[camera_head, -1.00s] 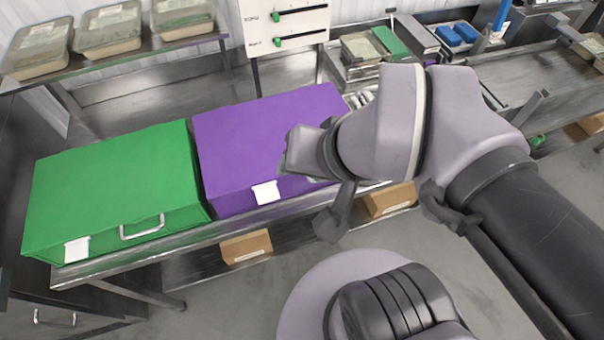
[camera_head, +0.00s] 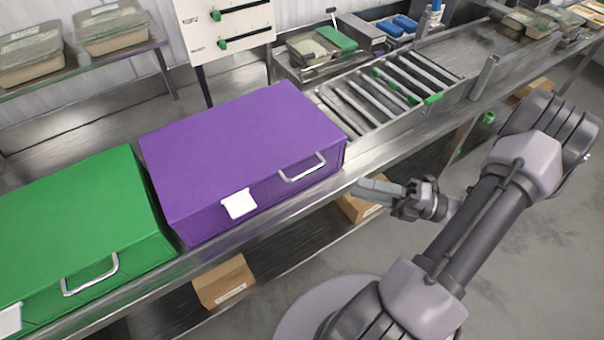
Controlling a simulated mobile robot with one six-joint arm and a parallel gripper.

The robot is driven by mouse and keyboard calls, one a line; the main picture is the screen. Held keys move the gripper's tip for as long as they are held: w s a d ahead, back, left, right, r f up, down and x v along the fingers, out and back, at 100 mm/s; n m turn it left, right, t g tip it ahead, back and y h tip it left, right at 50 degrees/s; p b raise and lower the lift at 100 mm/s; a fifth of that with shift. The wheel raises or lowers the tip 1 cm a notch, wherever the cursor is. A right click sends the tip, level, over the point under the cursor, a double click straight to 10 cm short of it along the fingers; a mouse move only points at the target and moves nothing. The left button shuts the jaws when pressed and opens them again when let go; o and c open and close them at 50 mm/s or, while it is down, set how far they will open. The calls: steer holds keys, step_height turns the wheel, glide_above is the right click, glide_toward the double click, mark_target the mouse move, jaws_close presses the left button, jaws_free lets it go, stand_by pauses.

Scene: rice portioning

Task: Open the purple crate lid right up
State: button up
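The purple crate (camera_head: 240,145) stands on the steel bench with its lid shut. A metal handle (camera_head: 302,168) and a white label (camera_head: 239,203) are on its front side. My gripper (camera_head: 362,188) is to the right of the crate's front, apart from it, in front of the bench edge. It points left towards the crate and holds nothing that I can see. The finger gap is too small and side-on to tell whether it is open or shut.
A green crate (camera_head: 80,225) with a handle stands close on the left. A roller conveyor (camera_head: 385,95) lies to the right. A white panel with green sliders (camera_head: 225,25) stands behind. Cardboard boxes (camera_head: 224,281) sit on the shelf below. The floor in front is clear.

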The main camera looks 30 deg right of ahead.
mark_target(304, 174)
steer(key=b+x, duration=0.2)
steer(key=x, duration=1.2)
steer(key=shift+a, duration=0.1)
steer(key=shift+c, duration=0.4)
jaws_close()
